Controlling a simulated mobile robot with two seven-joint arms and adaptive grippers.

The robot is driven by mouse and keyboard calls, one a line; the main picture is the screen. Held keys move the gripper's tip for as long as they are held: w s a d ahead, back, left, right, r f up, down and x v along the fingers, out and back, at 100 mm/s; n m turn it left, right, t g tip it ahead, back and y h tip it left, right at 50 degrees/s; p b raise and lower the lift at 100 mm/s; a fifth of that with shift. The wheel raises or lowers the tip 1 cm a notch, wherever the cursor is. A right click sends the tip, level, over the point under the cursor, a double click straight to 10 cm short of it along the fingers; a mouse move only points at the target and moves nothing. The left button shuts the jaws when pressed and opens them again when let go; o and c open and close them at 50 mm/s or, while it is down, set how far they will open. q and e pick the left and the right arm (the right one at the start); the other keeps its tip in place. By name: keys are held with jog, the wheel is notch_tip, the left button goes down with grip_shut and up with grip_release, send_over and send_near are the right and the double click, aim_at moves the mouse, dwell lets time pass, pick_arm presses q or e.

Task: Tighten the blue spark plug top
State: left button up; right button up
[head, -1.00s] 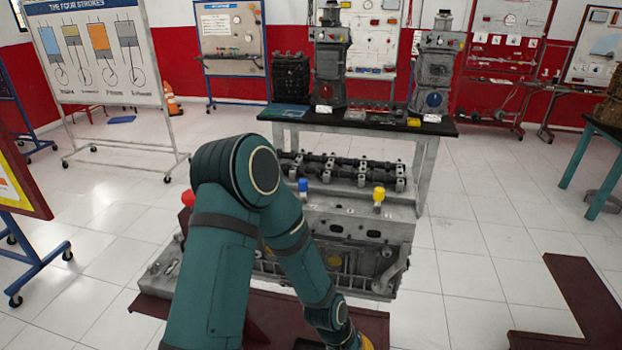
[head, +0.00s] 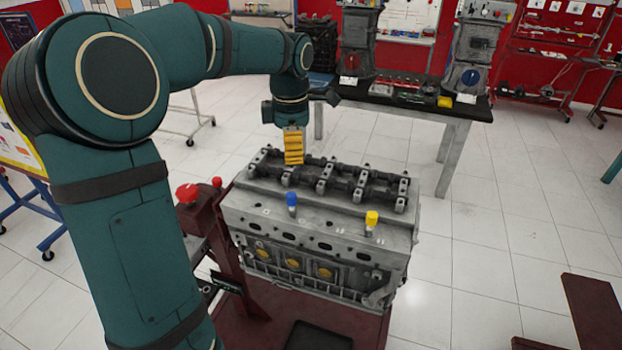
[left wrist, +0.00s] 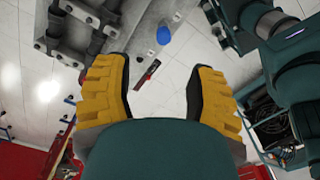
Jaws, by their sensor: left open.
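In the head view, the blue spark plug top (head: 291,198) stands upright on the front ledge of the grey engine block (head: 320,222). My left gripper (head: 293,158), with yellow fingers, hangs above the rear left part of the engine, behind and above the blue top and apart from it. In the left wrist view, the fingers are spread wide with nothing between them. The blue top shows beyond them in the left wrist view (left wrist: 164,35), near the top edge. My left gripper also shows there (left wrist: 160,85). The right gripper is not seen.
A yellow plug top (head: 371,218) stands to the right on the same ledge. A camshaft row (head: 330,178) lies behind the ledge. Red knobs (head: 187,193) are on the red engine stand to the left. A black-topped table (head: 420,102) stands behind. The floor to the right is mostly clear.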

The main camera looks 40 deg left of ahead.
aim_at(291, 194)
pick_arm(q)
jog(key=f, duration=0.4)
jog(key=s+f, duration=0.1)
jog(key=f, duration=0.8)
jog(key=shift+s+f, duration=0.1)
jog(key=shift+s, duration=0.05)
grip_shut()
